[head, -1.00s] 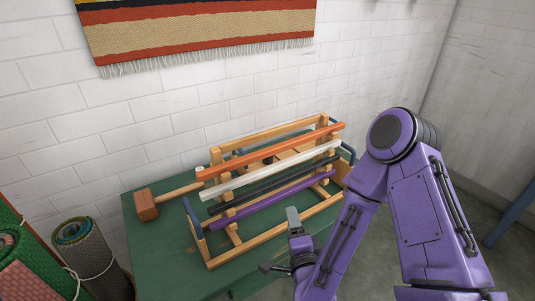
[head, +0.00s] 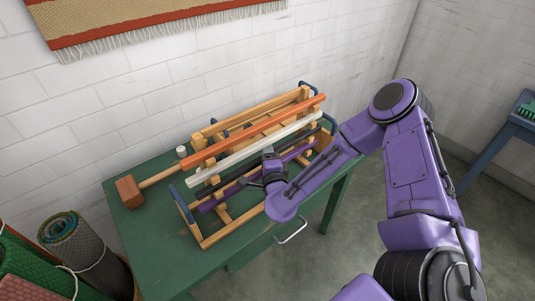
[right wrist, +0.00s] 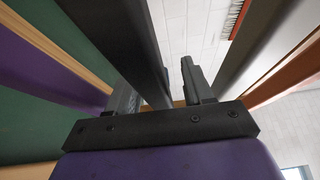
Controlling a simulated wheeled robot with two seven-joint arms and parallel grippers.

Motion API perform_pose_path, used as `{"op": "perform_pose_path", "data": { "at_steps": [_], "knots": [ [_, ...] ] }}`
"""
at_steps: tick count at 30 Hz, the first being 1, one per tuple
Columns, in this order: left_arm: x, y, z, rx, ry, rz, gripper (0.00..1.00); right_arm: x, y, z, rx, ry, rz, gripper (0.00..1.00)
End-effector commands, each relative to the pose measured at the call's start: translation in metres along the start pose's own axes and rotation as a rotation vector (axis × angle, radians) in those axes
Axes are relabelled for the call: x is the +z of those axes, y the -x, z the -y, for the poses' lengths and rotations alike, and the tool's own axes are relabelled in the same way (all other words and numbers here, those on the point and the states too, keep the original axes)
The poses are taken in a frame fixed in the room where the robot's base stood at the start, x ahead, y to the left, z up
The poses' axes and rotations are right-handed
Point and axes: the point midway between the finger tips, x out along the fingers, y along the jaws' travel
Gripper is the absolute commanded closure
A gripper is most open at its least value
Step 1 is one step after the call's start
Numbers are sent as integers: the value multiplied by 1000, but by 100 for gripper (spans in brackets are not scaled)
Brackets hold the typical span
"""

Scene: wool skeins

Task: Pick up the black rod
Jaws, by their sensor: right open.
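The black rod (head: 225,182) lies across the wooden rack, between the white rod (head: 215,168) above it and the purple rod (head: 226,195) below it. My right gripper (head: 268,158) is over the middle of the rack at the black rod and hides part of it. In the right wrist view my right gripper (right wrist: 158,88) is open. The black rod (right wrist: 132,40) runs between its two fingers there, with no clear grip on it. My left gripper is out of view.
The wooden rack (head: 218,239) stands on a green table (head: 150,250) against a white brick wall. An orange rod (head: 255,133) lies above the white one. A wooden mallet (head: 130,191) lies at the left. Rolled mats (head: 85,255) stand on the floor at lower left.

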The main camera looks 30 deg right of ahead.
Motion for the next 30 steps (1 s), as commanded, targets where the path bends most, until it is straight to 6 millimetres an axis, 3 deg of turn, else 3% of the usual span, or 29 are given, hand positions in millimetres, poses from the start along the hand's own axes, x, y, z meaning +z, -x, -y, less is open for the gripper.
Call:
{"op": "perform_pose_path", "data": {
  "at_steps": [3,5,8,9,17,23,30],
  "knots": [
    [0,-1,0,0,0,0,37,0,0,0,0,0,0,49],
    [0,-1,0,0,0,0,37,0,0,0,0,0,0,65],
    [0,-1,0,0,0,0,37,0,1,0,0,0,0,98],
    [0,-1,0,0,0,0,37,0,1,-1,0,0,0,100],
    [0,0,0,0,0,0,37,0,1,1,0,0,0,100],
    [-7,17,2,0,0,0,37,0,1,22,-1,1,0,100],
    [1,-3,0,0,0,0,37,2,56,10,0,1,7,100]
  ]
}}
